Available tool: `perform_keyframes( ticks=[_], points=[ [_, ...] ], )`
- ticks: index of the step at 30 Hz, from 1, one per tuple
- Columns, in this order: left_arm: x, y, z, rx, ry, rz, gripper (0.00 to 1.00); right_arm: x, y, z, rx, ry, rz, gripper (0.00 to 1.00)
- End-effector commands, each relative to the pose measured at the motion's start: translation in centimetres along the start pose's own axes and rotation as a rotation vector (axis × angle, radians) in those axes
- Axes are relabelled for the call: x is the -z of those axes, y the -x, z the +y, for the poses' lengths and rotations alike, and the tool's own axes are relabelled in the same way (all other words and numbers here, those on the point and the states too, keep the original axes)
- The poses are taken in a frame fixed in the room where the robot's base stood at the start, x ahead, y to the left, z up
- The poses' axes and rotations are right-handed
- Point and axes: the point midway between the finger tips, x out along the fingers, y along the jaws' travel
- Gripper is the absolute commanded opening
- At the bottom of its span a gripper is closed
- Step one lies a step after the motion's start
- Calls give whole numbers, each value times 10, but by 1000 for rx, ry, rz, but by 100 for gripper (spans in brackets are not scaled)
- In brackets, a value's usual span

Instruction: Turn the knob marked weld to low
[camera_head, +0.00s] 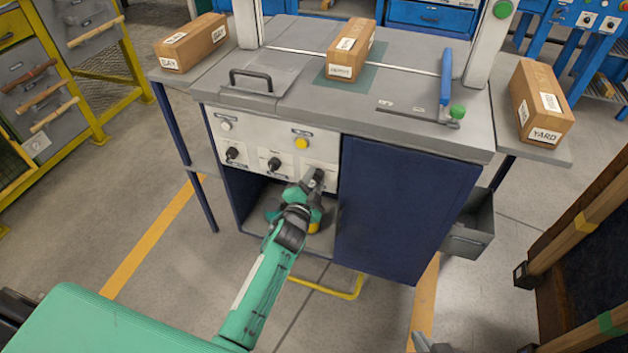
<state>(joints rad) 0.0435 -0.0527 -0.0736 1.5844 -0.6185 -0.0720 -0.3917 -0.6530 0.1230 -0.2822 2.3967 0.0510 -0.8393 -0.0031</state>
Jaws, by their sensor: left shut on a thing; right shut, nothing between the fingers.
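A light control panel (252,147) on the front of the workbench carries a row of three black knobs. The left knob (232,153) and the middle knob (274,163) are free. My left gripper (316,177) is shut on the right knob, which it mostly hides. The small labels are too small to read, so I cannot tell which knob is marked weld or where its low mark lies. A dark grey part at the bottom edge seems to be my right gripper (428,345); it is shut and empty, away from the panel.
A white button (225,125) and a yellow button (301,143) sit above the knobs. Cardboard boxes stand on the bench's left (190,42), middle (342,66) and right (540,103). A blue-handled lever (446,78) stands on top. A grey bin (470,230) hangs at the right side.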

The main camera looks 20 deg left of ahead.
Motion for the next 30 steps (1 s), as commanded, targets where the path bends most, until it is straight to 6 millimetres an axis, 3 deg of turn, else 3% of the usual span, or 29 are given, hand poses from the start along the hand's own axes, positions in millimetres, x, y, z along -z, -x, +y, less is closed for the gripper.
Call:
perform_keyframes(
  ticks=[9, 10, 13, 23, 30],
  points=[
    [-1, 0, 1, -1, 3, -2, 9, 0, 0, 0, -1, 1, 0, 0],
    [-1, 0, 1, -1, 3, -2, 36, 0, 0, 0, -1, 1, 0, 0],
    [-1, 0, 1, -1, 3, -1, 54, 0, 0, 0, -1, 1, 0, 0],
    [0, 2, 0, -1, 2, -1, 54, 0, 0, 0, -1, 1, -1, 0],
    [0, 31, 0, -2, 2, -2, 54, -1, 6, 6, -18, -1, -52, 0]
  ],
)
